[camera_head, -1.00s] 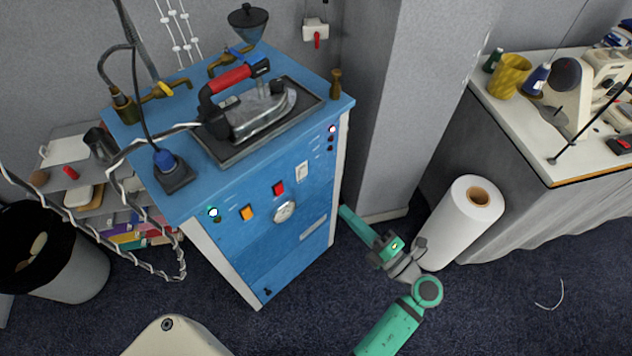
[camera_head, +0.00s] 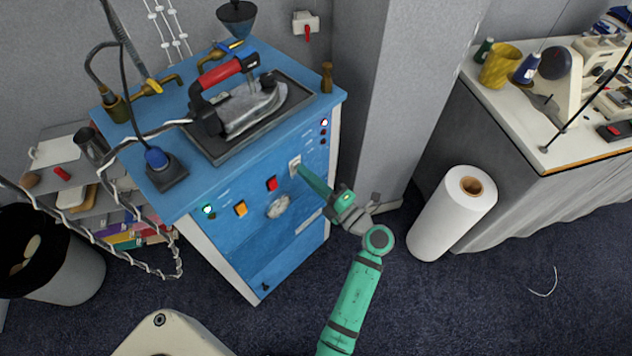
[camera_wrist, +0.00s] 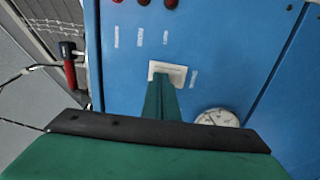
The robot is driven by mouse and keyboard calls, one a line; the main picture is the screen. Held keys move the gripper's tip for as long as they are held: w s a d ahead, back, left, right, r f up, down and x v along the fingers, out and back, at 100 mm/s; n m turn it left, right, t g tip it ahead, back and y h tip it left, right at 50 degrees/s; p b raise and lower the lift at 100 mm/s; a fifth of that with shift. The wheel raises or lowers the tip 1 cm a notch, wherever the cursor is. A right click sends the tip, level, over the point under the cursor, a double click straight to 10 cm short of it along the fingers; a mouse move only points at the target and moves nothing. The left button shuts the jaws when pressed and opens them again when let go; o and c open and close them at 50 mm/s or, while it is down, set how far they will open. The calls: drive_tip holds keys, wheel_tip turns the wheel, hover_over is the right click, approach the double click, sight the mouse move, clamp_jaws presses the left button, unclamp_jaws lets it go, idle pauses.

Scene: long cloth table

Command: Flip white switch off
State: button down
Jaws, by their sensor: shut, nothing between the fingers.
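The white switch (camera_head: 295,165) is a small plate on the front of the blue steam station (camera_head: 235,185), above and right of the red switch. My gripper (camera_head: 300,168) is shut and empty. Its green fingertips reach the lower right part of the white switch in the head view. In the wrist view the white switch (camera_wrist: 181,74) shows above my gripper (camera_wrist: 163,80), whose fingers cover the lower part of it. I cannot tell whether the tips press on it, and the position of its rocker is hidden.
A red switch (camera_head: 272,184), an orange switch (camera_head: 240,208) and a round gauge (camera_head: 278,207) share the panel. An iron (camera_head: 245,105) rests on top. A grey pillar (camera_head: 385,110) and white fabric roll (camera_head: 452,215) stand to the right.

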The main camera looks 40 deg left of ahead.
drive_tip(key=shift+a, duration=0.25)
drive_tip(key=shift+a+r, duration=0.25)
drive_tip(key=r+v, duration=0.3)
drive_tip(key=v, duration=1.1)
drive_tip(key=shift+d, duration=0.25)
drive_tip(key=shift+w+r, duration=0.1)
